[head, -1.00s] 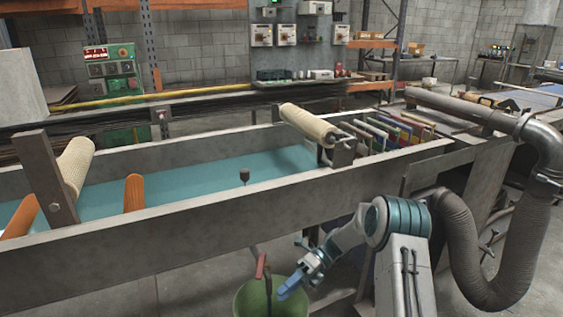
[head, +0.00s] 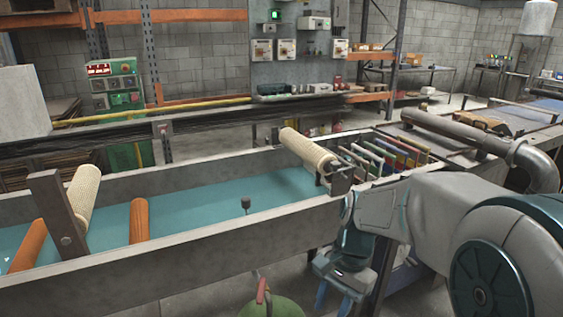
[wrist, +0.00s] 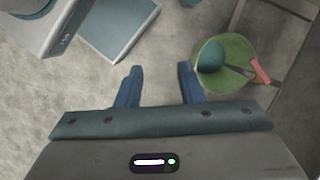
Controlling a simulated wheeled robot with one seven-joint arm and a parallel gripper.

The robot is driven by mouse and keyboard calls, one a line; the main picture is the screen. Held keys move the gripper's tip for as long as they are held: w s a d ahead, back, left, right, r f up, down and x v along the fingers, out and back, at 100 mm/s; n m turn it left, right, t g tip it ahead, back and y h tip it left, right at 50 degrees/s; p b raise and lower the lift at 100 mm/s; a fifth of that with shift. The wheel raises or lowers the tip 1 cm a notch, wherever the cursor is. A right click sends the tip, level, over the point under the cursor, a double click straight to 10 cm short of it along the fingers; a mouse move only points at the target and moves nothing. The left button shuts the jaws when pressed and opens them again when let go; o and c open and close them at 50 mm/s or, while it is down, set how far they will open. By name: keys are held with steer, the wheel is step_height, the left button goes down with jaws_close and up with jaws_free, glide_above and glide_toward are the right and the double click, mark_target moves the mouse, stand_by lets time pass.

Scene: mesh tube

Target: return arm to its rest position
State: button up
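My gripper (head: 335,292) hangs at the right of the head view, in front of the trough's near wall and pointing down. It is to the right of the green bucket. In the wrist view my gripper (wrist: 160,85) has its two blue fingers well apart, with only bare floor between them. It is open and empty. My arm is folded large across the right side of the head view and hides part of the bench behind it.
A green bucket (wrist: 226,82) with a red-handled tool (wrist: 259,69) stands on the floor beside my fingers. The long grey trough (head: 190,250) crosses the view, with rollers (head: 308,147) and coloured frames (head: 385,150). A thick pipe (head: 455,128) runs at right.

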steer(key=s+d+r+n+t+h+p, duration=0.2)
steer(key=s+d+r+n+t+p, duration=0.1)
steer(key=s+r+n, duration=0.4)
steer(key=shift+s+d+n+t+p, duration=0.3)
steer(key=shift+d+n+t, duration=0.5)
steer(key=shift+d+t, duration=0.15)
